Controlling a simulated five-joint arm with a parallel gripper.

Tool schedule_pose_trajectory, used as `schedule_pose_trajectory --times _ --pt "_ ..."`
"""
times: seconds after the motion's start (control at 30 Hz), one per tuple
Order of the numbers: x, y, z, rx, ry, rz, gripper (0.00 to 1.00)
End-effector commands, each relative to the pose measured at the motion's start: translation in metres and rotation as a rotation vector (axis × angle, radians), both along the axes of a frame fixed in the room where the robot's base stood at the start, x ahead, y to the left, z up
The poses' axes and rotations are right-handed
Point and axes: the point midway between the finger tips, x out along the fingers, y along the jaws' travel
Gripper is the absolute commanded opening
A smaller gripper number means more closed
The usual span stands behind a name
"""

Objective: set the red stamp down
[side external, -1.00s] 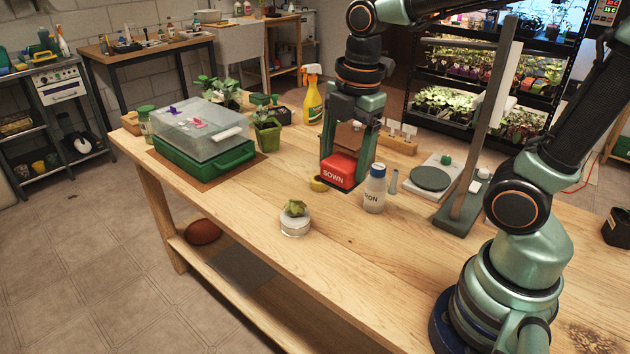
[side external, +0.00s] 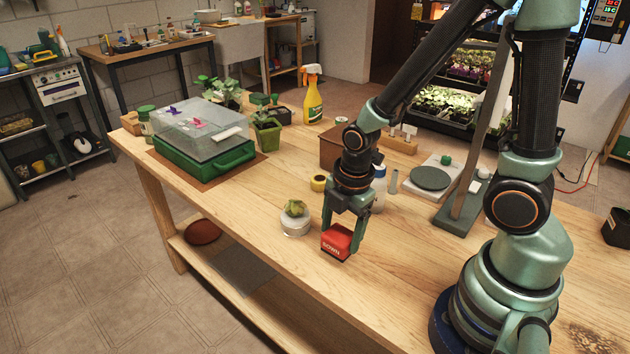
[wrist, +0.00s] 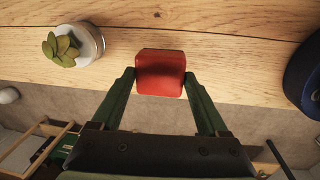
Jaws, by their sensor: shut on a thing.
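The red stamp (side external: 340,240), with "SOWN" in white on its side, is between the fingers of my gripper (side external: 343,232). The gripper is shut on it and points down near the bench's front edge. In the wrist view the stamp (wrist: 160,72) sits between both fingertips (wrist: 160,85), with the bench edge behind it. I cannot tell whether its underside touches the wooden bench (side external: 290,262) or hangs just above it.
A small succulent in a white pot (side external: 295,226) stands close to the left of the stamp. A yellow roll (side external: 319,183), a white bottle (side external: 379,190) and a brown box (side external: 335,152) are behind. Bare wood lies to the right, before my base.

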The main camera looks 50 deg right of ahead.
Motion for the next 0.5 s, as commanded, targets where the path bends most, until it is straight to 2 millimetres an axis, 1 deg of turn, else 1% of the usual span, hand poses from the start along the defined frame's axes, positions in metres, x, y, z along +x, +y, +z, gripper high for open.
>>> schedule_pose_trajectory --times 0.2,0.3,0.5 --pt "-0.001 0.0 -0.023 -0.001 0.006 0.0 0.19" --pt "-0.001 0.0 -0.031 0.0 0.003 0.0 0.19" --pt "0.0 0.0 -0.034 0.0 0.0 0.0 0.19"
